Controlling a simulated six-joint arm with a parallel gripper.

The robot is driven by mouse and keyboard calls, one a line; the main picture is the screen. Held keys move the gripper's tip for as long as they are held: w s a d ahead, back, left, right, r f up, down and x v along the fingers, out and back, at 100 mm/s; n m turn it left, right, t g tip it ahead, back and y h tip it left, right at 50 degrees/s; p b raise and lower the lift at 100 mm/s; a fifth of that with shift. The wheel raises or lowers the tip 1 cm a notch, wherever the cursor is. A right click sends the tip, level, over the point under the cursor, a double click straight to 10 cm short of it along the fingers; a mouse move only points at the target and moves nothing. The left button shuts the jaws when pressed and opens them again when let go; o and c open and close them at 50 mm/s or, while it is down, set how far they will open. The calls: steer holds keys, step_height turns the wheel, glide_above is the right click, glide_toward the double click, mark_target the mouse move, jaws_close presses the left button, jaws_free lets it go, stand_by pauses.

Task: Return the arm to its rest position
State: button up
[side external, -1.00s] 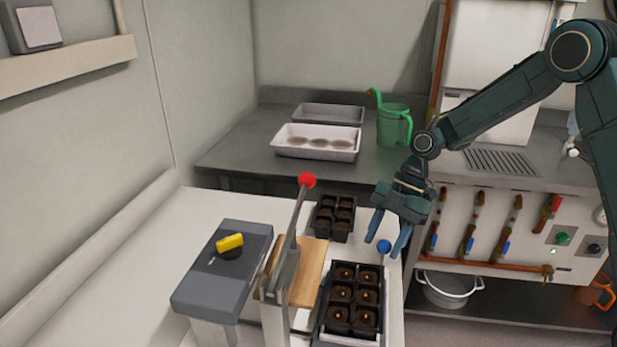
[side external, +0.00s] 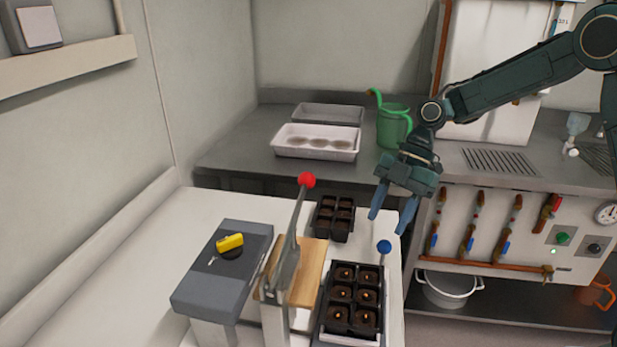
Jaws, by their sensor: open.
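My gripper (side external: 391,222) hangs at the end of my dark teal arm, in the right half of the side external view. Its two blue-grey fingers point down, spread apart, with nothing between them. The fingertips appear above the right edge of the white bench (side external: 130,270). A blue ball-topped knob (side external: 384,247) shows just below the fingertips, apart from them in the picture. A black tray with several soil-filled cells (side external: 341,274) stands below the knob.
A lever with a red ball (side external: 306,180) stands upright beside a wooden board (side external: 310,272). A smaller black cell tray (side external: 322,236) lies behind. A green watering can (side external: 393,130) and white tray (side external: 290,151) stand on the back counter. A grey box (side external: 200,283) carries a yellow piece (side external: 229,242).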

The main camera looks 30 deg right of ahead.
stand_by(0.3)
steer(key=shift+s+r+m, duration=0.25)
steer(key=shift+r+m, duration=0.05)
steer(key=shift+r, duration=0.2)
steer(key=s+r+m+t+h, duration=0.3)
steer(key=s+r+m, duration=0.6)
steer(key=s, duration=0.1)
steer(key=s+d+r+m+t+h, duration=0.1)
steer(key=s+d+m+t, duration=0.1)
steer(key=s+m, duration=0.3)
steer(key=s+d+m+t+h, duration=0.1)
steer(key=s+d+m+h, duration=0.1)
steer(key=s+m, duration=0.3)
steer(key=shift+s+d+r+m+t, duration=0.35)
steer(key=shift+s+d, duration=0.3)
steer(key=shift+s, duration=0.9)
